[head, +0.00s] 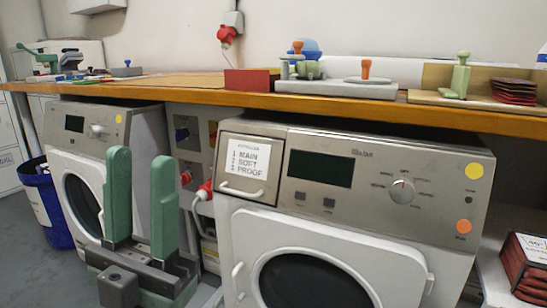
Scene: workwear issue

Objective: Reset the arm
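My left gripper (141,160) stands upright at the lower left of the head view, its two green fingers pointing up. The fingers are apart with nothing between them, so it is open and empty. It is in front of the left washing machine (140,118) and below the worktop edge. Its fingers hide part of that machine's front and the gap beside it. My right gripper is not in view.
A wooden worktop (200,92) runs above both machines, bearing a red block (250,80), a grey tray (335,87) and stacked dark red patches (514,90). The right washing machine (340,225) is close. A blue bin (45,205) stands at left.

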